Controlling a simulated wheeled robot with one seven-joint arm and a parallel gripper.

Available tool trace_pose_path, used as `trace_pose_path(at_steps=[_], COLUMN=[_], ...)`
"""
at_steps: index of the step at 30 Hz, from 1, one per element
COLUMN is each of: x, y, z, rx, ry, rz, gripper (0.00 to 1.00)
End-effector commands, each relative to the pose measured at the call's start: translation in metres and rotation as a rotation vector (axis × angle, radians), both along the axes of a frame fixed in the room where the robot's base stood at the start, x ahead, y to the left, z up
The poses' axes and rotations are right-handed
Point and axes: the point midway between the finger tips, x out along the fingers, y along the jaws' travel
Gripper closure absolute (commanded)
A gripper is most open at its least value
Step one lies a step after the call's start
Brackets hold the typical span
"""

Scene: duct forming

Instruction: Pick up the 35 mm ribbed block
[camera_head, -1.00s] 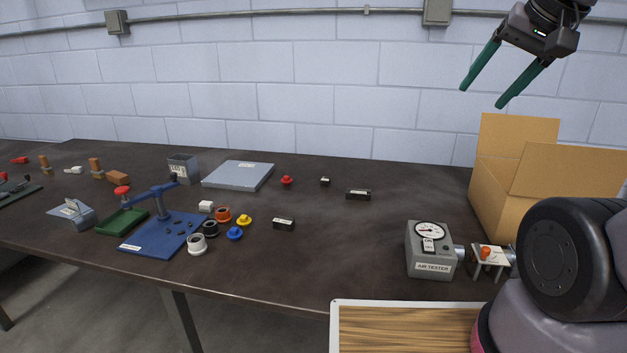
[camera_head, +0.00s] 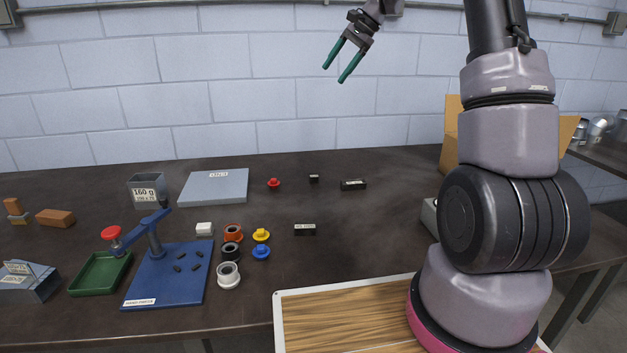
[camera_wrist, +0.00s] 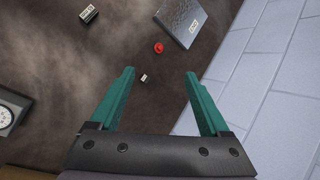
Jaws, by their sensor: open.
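Three dark blocks with white labels lie on the table: a small one (camera_head: 314,178) at the back, a longer one (camera_head: 353,184) to its right, and one (camera_head: 305,230) nearer the front. The labels are too small to read, so I cannot tell which is the 35 mm ribbed block. My gripper (camera_head: 333,75) is open and empty, high above the back of the table. In the wrist view, the small block (camera_wrist: 144,77) shows between the spread fingers (camera_wrist: 160,73), well below them. The front block (camera_wrist: 89,14) appears at upper left there; the longer block is not visible.
A red knobbed part (camera_head: 273,184) and a grey plate (camera_head: 215,187) lie left of the small block. Coloured rings, caps and a blue press (camera_head: 170,275) stand further left. A cardboard box (camera_head: 452,135) is behind my arm at right. The wall runs behind the table.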

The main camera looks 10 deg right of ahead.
Motion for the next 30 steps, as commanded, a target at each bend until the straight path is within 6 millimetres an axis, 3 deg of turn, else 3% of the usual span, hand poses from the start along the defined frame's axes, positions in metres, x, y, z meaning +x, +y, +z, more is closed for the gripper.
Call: trace_pose_path(at_steps=[1,6,13,21,25,30], x=[0.022,0.081,0.136,0.157,0.154,0.151], y=[-0.004,-0.011,-0.026,-0.046,-0.051,-0.053], z=[-0.022,-0.086,-0.192,-0.317,-0.356,-0.38], rx=[0.036,0.166,0.347,0.546,0.609,0.65], ry=[0.041,0.169,0.338,0.517,0.572,0.605], rz=[-0.022,-0.098,-0.201,-0.311,-0.344,-0.363], gripper=[0.2,0.2,0.2,0.2,0.2,0.2])
